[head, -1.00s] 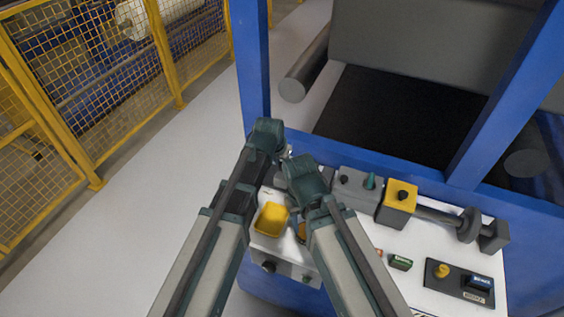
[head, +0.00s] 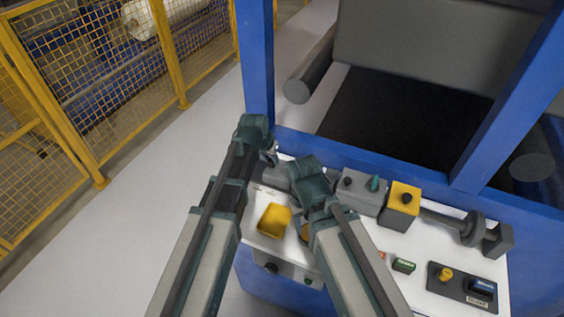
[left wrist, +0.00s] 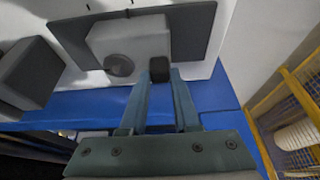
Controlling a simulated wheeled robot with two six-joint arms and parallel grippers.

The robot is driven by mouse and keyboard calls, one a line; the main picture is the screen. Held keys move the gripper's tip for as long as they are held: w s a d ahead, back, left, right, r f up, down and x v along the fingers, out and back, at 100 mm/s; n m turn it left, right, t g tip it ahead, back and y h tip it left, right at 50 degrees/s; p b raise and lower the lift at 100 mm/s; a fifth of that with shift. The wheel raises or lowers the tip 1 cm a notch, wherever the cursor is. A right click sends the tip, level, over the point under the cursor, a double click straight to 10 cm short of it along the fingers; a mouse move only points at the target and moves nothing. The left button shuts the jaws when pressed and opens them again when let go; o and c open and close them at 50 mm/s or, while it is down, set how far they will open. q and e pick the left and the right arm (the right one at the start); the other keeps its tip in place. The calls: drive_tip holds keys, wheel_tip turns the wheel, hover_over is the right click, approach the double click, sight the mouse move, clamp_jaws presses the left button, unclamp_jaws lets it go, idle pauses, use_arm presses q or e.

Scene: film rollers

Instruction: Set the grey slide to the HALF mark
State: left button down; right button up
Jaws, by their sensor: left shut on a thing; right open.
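In the left wrist view, a light-grey block (left wrist: 122,38) sits on a dark plate (left wrist: 190,22) with short tick marks along its edge. A round grey knob (left wrist: 119,66) faces out from the block. My left gripper (left wrist: 160,76) is shut on a small dark peg (left wrist: 160,67) beside the block, which I take for the grey slide's grip. No HALF lettering is readable. In the head view my left gripper (head: 269,156) is at the console's far left corner, mostly hidden by its arm. My right arm (head: 308,178) is folded over the console; its fingers are hidden.
The white console (head: 360,245) carries a yellow tray (head: 274,220), a grey box (head: 358,190) with knobs, a yellow-topped block (head: 404,196) on a shaft, and a dark switch panel (head: 462,285). A blue frame post (head: 258,60) rises close behind my left arm.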

use_arm(q)
drive_tip(key=shift+w+a, duration=0.1)
drive_tip(key=shift+a, duration=0.25)
drive_tip(key=c, duration=0.6)
unclamp_jaws()
drive_tip(key=shift+c, duration=0.2)
drive_tip(key=shift+r, duration=0.1)
use_arm(e)
drive_tip(key=shift+r, duration=0.1)
use_arm(q)
drive_tip(key=p+v, duration=1.2)
drive_tip(key=v, duration=0.1)
drive_tip(key=shift+s+r+p, duration=0.2)
drive_tip(key=shift+s+p, duration=0.05)
drive_tip(key=shift+p, duration=0.15)
use_arm(e)
wheel_tip(320, 180, up, 12)
drive_tip(key=shift+r, duration=0.25)
